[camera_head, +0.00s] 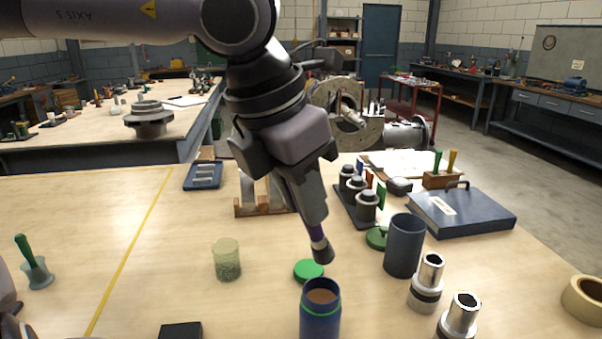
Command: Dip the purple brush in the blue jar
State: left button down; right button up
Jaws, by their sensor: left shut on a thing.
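My left gripper (311,212) reaches down over the table from above and is shut on the purple brush (317,232). The brush points downward, slightly tilted, with its dark bristle end (323,252) lowest. Most of its handle is hidden by the gripper. The blue jar (320,322) stands upright at the bottom centre, open at the top, with a green band and brown contents inside. In the picture the bristles show just above and behind the jar's mouth, apart from it. My right gripper is not in view.
A green lid (308,270) lies just behind the jar. A dark cylinder (404,246) and metal fittings (427,283) stand to the right. A greenish glass jar (227,260) stands to the left. A green-handled brush sits in a holder (37,272) at far left.

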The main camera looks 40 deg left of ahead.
pick_arm(q)
jog(key=shift+d+f, duration=0.15)
jog(key=shift+f, duration=0.1)
jog(key=shift+f+b, duration=2.05)
jog(key=shift+f, duration=0.75)
jog(key=shift+f+b, duration=0.6)
jog(key=shift+b, duration=0.1)
jog(key=shift+s+f+b, duration=0.15)
jog(key=shift+b, duration=0.2)
dwell(0.5)
jog(key=shift+r+p, duration=2.35)
jog(key=shift+r, duration=1.25)
